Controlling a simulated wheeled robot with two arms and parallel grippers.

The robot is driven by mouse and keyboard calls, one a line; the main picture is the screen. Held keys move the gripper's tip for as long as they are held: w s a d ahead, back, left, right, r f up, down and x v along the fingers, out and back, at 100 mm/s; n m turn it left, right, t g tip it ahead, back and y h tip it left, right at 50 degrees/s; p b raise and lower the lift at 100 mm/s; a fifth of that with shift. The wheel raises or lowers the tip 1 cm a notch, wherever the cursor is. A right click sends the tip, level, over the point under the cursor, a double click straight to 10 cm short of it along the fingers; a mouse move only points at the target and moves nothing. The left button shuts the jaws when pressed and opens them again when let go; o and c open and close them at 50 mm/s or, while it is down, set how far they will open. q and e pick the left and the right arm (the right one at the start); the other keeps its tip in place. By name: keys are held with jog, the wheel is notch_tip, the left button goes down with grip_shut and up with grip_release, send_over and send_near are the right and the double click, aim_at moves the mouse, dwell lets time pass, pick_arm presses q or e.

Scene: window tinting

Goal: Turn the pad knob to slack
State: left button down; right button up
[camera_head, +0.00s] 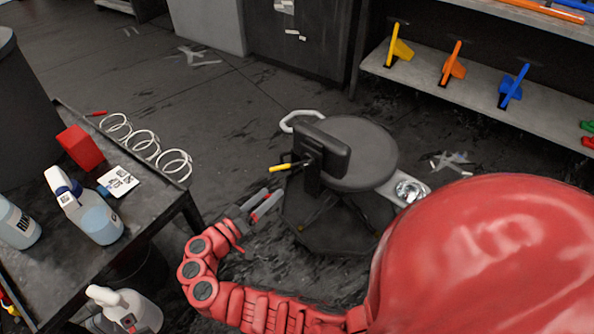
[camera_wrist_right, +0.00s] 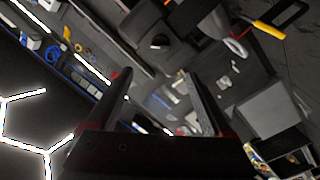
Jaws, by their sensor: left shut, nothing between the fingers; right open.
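A dark stool-like stand with a round seat (camera_head: 362,150) and a black back pad (camera_head: 322,147) stands mid-floor in the head view. A yellow-tipped lever (camera_head: 280,168) sticks out left from behind the pad; it looks like the pad knob. It also shows in the right wrist view, where the yellow lever (camera_wrist_right: 269,30) is at the top right. My left gripper (camera_head: 266,205) is shut and empty, below and left of the lever, apart from it. My right gripper (camera_wrist_right: 157,76) is open with nothing between its fingers. It is hidden in the head view.
A dark table (camera_head: 150,187) at the left holds spray bottles (camera_head: 92,212), a red block (camera_head: 80,147) and white rings (camera_head: 174,164). A shelf (camera_head: 480,95) with coloured tools stands at the back right. A red rounded surface blocks the lower right.

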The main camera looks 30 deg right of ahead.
aim_at(303, 164)
jog(key=x, duration=1.3)
jog(key=shift+w+d+f, duration=0.1)
jog(key=shift+d, duration=0.25)
grip_shut()
